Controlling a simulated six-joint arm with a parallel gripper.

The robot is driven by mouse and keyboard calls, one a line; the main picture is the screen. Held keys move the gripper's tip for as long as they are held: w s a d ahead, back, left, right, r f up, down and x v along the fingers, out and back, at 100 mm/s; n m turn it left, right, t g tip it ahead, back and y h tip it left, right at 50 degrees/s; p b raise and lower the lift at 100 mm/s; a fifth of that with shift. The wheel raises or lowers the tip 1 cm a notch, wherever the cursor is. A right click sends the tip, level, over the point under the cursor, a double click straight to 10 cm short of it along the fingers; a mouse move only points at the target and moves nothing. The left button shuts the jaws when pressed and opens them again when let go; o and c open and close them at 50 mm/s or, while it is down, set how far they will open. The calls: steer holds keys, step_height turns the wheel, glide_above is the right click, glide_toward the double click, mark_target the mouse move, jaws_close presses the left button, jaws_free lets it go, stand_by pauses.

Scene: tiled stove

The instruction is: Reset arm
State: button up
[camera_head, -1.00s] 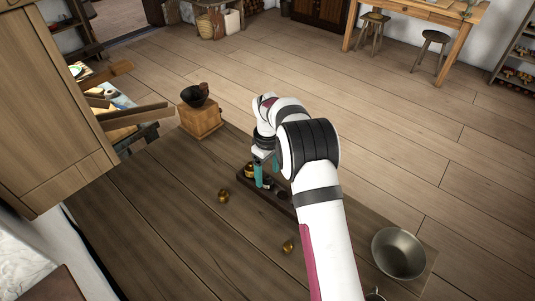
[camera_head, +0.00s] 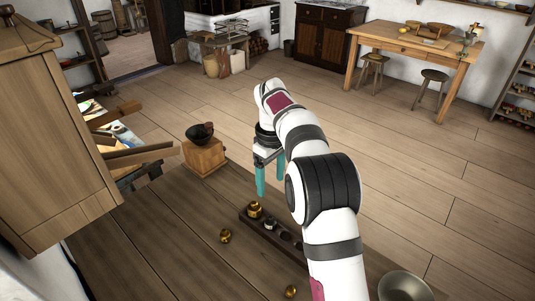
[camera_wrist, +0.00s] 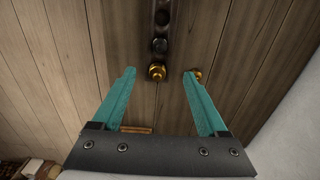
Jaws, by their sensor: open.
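My gripper (camera_head: 270,180) is open and empty, with two teal fingers, raised above the far end of a dark wooden rack. The gripper also shows in the wrist view (camera_wrist: 160,97), with nothing between its fingers. The rack (camera_head: 257,228) lies on the wooden counter and has several round holes. A brass-coloured piece (camera_head: 254,209) sits at its far end, with a darker piece (camera_head: 270,224) beside it. My arm hides the rack's near part. In the wrist view the rack (camera_wrist: 162,32) runs up from the brass piece (camera_wrist: 157,72).
Two loose brass pieces (camera_head: 225,236) (camera_head: 291,291) lie on the counter left of the rack. A metal bowl (camera_head: 404,287) is at the near right. A coffee grinder (camera_head: 204,152) stands at the far edge. A wooden cabinet (camera_head: 60,120) borders the left.

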steer(key=s+d+r+m, duration=0.1)
steer(key=s+r+m, duration=0.25)
steer(key=s, duration=0.35)
steer(key=s+d+r+m, duration=0.1)
steer(key=s+r+m, duration=0.25)
steer(key=s, duration=0.45)
steer(key=s+f+m+y, duration=0.1)
steer(key=s+f+m, duration=0.3)
steer(key=s, duration=1.9)
steer(key=m, duration=0.3)
steer(key=shift+d+f+m+y, duration=0.2)
steer(key=shift+m+y, duration=0.1)
steer(key=shift+y, duration=0.1)
